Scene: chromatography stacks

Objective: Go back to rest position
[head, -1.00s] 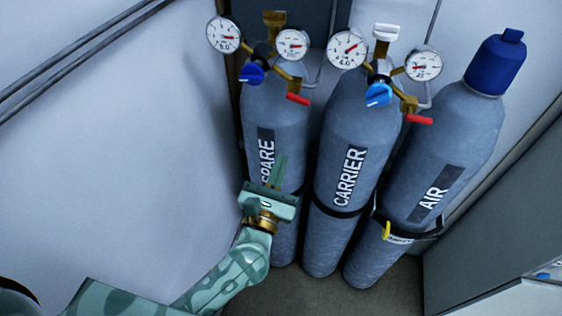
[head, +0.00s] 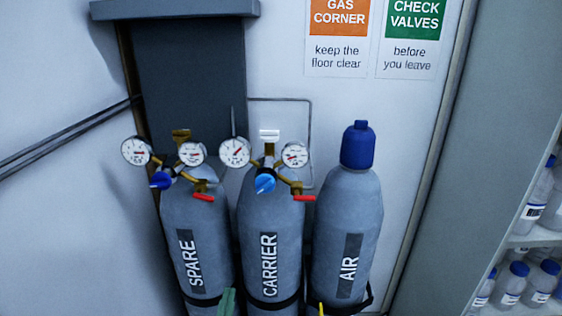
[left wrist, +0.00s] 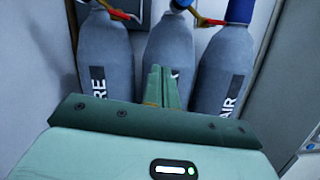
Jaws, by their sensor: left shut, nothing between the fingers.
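My left gripper (head: 227,302) shows only its green fingertips at the bottom edge of the head view, in front of the gap between the SPARE cylinder (head: 197,225) and the CARRIER cylinder (head: 272,215). In the left wrist view my left gripper (left wrist: 163,88) is shut and empty, its fingers together. They point toward the CARRIER cylinder (left wrist: 168,52) and cover most of its label. I cannot tell how far they are from it. My right gripper is in neither view.
The AIR cylinder (head: 347,215), with a blue cap (head: 358,145), stands right of CARRIER. SPARE and CARRIER carry gauges and red levers. A shelf (head: 540,238) with several bottles is at the right. The white wall (head: 60,210) is at the left.

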